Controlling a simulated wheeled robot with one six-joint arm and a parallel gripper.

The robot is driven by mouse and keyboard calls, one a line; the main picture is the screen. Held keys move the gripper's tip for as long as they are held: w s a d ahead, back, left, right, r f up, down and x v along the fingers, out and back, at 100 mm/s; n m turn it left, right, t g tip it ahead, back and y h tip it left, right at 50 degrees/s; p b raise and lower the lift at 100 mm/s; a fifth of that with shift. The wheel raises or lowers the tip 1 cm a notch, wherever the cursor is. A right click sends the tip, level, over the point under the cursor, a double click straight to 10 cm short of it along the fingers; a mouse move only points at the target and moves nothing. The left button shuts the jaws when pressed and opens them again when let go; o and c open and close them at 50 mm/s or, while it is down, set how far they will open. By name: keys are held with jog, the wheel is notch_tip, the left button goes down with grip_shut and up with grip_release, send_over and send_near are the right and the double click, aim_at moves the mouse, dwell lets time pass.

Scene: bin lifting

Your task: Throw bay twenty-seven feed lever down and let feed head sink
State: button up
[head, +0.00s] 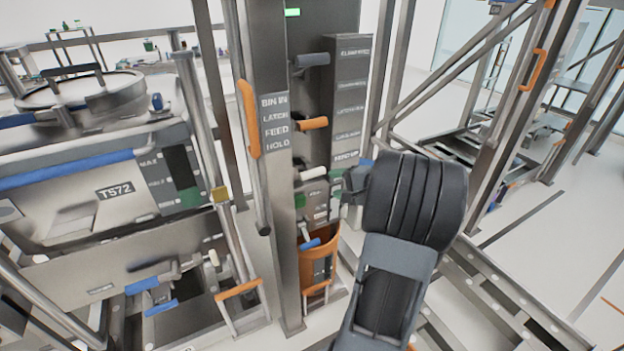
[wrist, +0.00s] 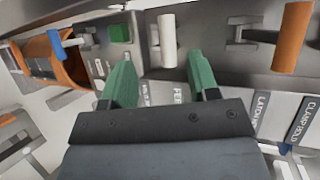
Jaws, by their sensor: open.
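The panel carries a white-handled lever (head: 313,173), which also shows in the wrist view (wrist: 168,40). The label nearest it there begins "FE" (wrist: 178,97), so it looks like the feed lever. My gripper (wrist: 162,78) is open, its green fingertips pointing at the panel. The white handle lies just beyond the tips, roughly between them; contact cannot be told. In the head view my wrist hides much of my gripper (head: 338,187), to the right of this lever. I cannot single out the feed head or a bay number.
An orange-handled lever (head: 312,123) and a grey-handled lever (head: 312,59) sit above; a blue-handled lever (head: 310,243) sits below, by an orange curved housing (head: 329,240). A steel post (head: 283,290) stands close left. The bin marked TS72 (head: 90,200) is farther left.

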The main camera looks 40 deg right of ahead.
aim_at(315, 175)
jog(key=shift+m+t+h, duration=0.4)
jog(key=shift+m+t, duration=0.2)
jog(key=w+f, duration=0.1)
jog(key=w, duration=0.3)
jog(key=w+f+p, duration=0.1)
jog(key=w, duration=0.3)
jog(key=w+f, duration=0.1)
jog(key=w, duration=0.3)
jog(key=shift+w+a+f, duration=0.1)
jog(key=shift+a+f, duration=0.05)
jog(key=shift+f, duration=0.25)
grip_shut()
